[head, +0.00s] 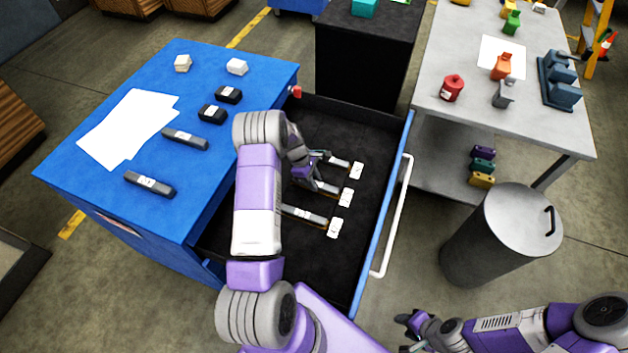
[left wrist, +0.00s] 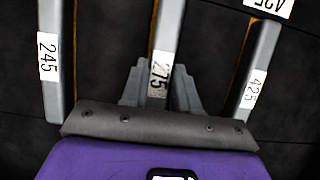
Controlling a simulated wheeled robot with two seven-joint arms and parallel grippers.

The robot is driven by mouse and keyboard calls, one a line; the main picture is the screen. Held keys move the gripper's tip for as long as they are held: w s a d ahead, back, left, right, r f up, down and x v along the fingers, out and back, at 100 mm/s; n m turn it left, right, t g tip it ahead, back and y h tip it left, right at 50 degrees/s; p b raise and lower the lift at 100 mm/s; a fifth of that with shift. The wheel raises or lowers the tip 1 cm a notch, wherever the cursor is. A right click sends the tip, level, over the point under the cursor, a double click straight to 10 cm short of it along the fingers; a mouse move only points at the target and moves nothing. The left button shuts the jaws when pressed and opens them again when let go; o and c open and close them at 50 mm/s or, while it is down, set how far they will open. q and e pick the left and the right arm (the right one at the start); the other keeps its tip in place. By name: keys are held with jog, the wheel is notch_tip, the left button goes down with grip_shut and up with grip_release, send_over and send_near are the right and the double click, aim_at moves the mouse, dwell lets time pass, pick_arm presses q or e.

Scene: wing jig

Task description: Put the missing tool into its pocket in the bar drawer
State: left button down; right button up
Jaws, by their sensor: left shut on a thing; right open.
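The open bar drawer (head: 365,250) has a dark floor with three grey bars in a row. Each has a white-labelled block at its right end. In the left wrist view the bars read 245 (left wrist: 50,90), 275 (left wrist: 166,40) and 425 (left wrist: 258,65), with orange edging beside them. My left gripper (head: 314,180) is down in the drawer, shut on the middle bar, 275; it also shows in the left wrist view (left wrist: 160,92). Whether that bar is fully seated I cannot tell. My right gripper (head: 408,332) is open and empty, low at the right, outside the drawer.
On the blue cabinet top (head: 245,78) lie white sheets (head: 125,125), two grey bars (head: 149,183), two black blocks (head: 228,95) and two white blocks (head: 237,67). A white drawer handle (head: 392,215), a metal bin (head: 500,235) and a grey table (head: 440,75) stand to the right.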

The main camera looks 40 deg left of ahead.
pick_arm(q)
jog(key=c, duration=0.8)
grip_release()
jog(key=shift+p+v, duration=0.75)
jog(key=shift+v, duration=3)
